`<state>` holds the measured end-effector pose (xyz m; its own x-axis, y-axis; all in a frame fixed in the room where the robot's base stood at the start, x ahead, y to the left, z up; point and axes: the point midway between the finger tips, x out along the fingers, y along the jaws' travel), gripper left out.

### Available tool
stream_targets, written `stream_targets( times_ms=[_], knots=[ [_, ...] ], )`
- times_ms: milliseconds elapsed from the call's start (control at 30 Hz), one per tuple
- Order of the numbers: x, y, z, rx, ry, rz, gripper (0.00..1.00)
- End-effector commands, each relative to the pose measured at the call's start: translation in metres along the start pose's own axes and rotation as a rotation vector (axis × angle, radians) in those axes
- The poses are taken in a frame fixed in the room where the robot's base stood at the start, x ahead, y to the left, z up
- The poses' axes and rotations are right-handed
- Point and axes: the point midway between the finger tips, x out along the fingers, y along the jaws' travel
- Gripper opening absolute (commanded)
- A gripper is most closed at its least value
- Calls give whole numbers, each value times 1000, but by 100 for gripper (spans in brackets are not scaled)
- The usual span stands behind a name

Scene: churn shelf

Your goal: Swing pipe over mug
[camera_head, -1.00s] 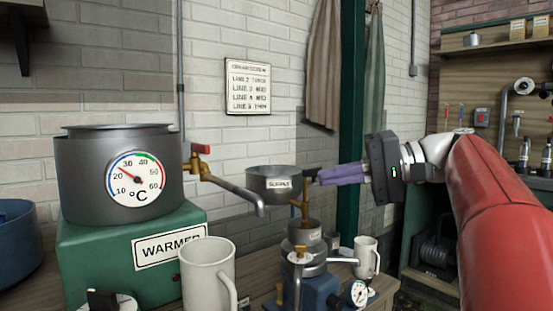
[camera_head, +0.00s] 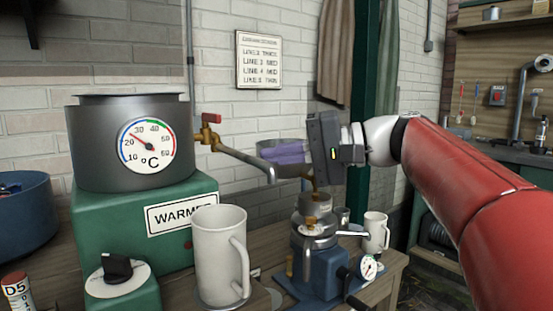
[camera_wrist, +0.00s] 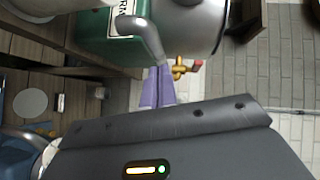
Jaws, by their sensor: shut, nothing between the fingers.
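The grey pipe (camera_head: 240,155) runs from a brass valve with a red handle (camera_head: 207,135) on the warmer pot. Its bent end points down, to the right of the white mug (camera_head: 220,255) and not above it. The mug stands upright on the table in front of the warmer. My gripper (camera_head: 268,153) has purple fingers, shut and empty, just behind or beside the pipe's end; I cannot tell whether they touch. In the wrist view the fingertips (camera_wrist: 158,72) are close beside the pipe (camera_wrist: 144,32), near the valve (camera_wrist: 180,68).
The green warmer (camera_head: 135,230) carries the grey pot (camera_head: 100,150) with a dial. The blue machine (camera_head: 320,265) stands right of the mug, with its supply bowl largely hidden behind my gripper. A second white mug (camera_head: 376,232) is behind it. A blue basin (camera_head: 20,215) is at left.

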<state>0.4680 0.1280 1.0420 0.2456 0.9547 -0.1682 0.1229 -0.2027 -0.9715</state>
Motion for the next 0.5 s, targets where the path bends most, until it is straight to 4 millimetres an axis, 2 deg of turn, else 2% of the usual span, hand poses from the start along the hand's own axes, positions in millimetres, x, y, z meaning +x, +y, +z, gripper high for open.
stream_targets(
  times_ms=[500],
  knots=[
    [4,1,6,2,17,3,0]
  ],
)
